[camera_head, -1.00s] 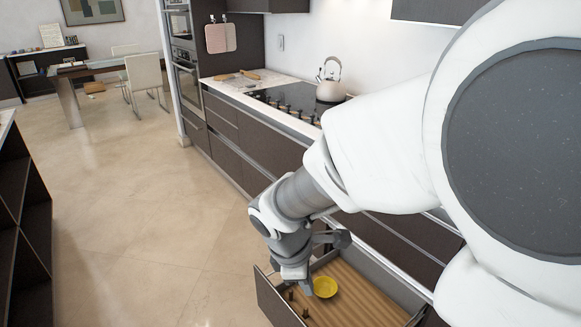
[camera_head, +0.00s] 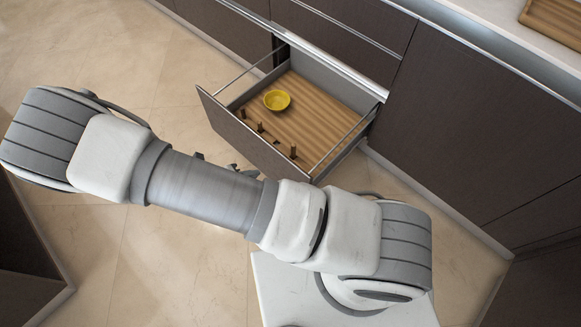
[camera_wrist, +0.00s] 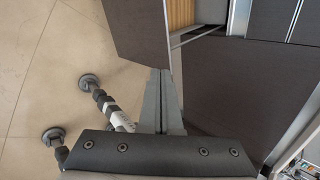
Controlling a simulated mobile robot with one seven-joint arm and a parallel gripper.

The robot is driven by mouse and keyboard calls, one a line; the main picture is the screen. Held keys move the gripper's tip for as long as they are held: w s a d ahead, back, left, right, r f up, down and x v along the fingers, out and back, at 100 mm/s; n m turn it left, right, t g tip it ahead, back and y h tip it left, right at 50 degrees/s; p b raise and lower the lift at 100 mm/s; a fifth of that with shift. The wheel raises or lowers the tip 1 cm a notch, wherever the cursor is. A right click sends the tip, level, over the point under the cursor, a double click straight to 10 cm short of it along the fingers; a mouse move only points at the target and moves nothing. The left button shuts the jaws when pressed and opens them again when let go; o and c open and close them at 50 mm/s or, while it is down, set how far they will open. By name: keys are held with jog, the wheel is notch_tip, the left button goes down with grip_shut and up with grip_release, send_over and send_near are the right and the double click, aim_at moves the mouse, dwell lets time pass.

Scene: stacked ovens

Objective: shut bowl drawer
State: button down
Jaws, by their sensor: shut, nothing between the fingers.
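The bowl drawer (camera_head: 233,132) is pulled far out of the dark cabinet row, with its wooden floor exposed. A yellow bowl (camera_head: 277,100) sits inside it, towards the left. In the wrist view, the dark drawer front (camera_wrist: 138,35) stands just beyond my gripper (camera_wrist: 160,73), with a strip of the wooden inside (camera_wrist: 182,13) at the top. My gripper's fingers are shut and empty, their tips by the lower edge of the front. I cannot tell whether they touch it. In the head view my arm passes in front of the drawer and mostly hides the gripper.
Several small dark pegs (camera_head: 260,128) stand in the drawer along its front. Closed dark cabinets (camera_head: 450,130) flank it under a pale counter (camera_head: 490,30). Tiled floor (camera_head: 120,50) is free at the left. A dark shelf unit (camera_head: 25,250) stands at the lower left.

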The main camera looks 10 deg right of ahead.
notch_tip(320, 180, down, 4)
jog(key=d+n, duration=0.1)
jog(key=n, duration=0.2)
jog(key=b, duration=0.5)
send_near(291, 165)
jog(key=shift+t, duration=0.3)
jog(key=shift+s+x, duration=0.2)
jog(key=shift+x, duration=2.7)
jog(key=shift+w+d+f, duration=0.1)
